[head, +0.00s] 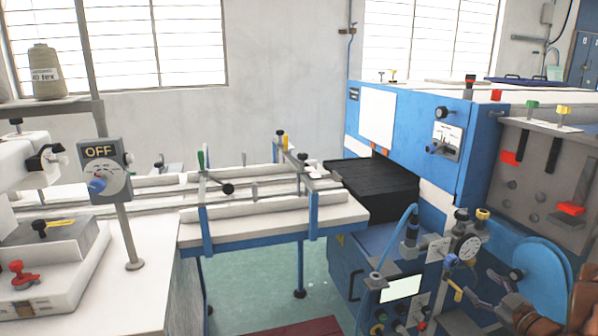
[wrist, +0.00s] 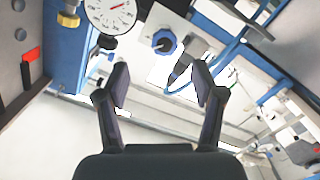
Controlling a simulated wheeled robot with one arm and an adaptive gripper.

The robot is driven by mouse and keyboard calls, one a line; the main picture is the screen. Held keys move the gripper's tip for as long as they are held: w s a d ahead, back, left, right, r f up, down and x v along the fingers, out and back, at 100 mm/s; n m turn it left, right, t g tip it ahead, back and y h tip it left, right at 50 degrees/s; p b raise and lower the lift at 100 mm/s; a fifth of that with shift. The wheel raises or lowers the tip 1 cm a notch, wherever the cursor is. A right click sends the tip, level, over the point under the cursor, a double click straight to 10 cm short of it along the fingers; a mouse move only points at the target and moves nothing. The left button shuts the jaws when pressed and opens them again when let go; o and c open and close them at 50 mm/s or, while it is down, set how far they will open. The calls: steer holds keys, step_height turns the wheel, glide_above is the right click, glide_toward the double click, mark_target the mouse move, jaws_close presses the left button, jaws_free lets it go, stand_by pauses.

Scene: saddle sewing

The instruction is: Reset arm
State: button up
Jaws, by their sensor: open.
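My gripper (wrist: 161,86) shows in the wrist view with its two dark fingers spread apart. The space between them is empty, and they touch nothing that I can see. Beyond the fingertips are a white plate with a blue knob (wrist: 164,41) and a round dial gauge (wrist: 112,14) with a red needle. In the head view, dark jointed parts at the lower right, in front of the blue machine, may be my gripper, but I cannot tell for sure.
A blue machine (head: 423,112) with a black opening stands at the right. A white-topped table with rails (head: 250,233) runs to it. An OFF switch box (head: 104,170) stands on a post at the left. A thread cone (head: 45,72) sits on a shelf. Green floor (head: 255,285) shows below.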

step_height(320, 180, up, 7)
steer(key=w+d+m+g+h+p, duration=0.1)
steer(key=d+m+g+h+p, duration=0.2)
steer(key=h, duration=0.4)
steer(key=s+a+r+m+g+h+p, duration=0.2)
steer(key=s+a+r+m+g+p, duration=0.1)
steer(key=s+a+g, duration=0.2)
steer(key=s+a+r+g+y+p, duration=0.1)
steer(key=s+a+g+y, duration=0.1)
steer(key=s+a, duration=0.7)
steer(key=s+a+r+m+g+y+p, duration=0.1)
steer(key=s+a+g, duration=0.4)
steer(key=s+a, duration=0.5)
steer(key=s+a+r+m+g+y+p, duration=0.1)
steer(key=s+a+r+g+y+p, duration=0.1)
steer(key=s+a, duration=0.8)
steer(key=s+g+p, duration=0.1)
steer(key=s, duration=0.3)
steer(key=shift+s+a+r+g+y, duration=0.2)
steer(key=shift+a+g+y, duration=0.1)
steer(key=shift+g, duration=0.1)
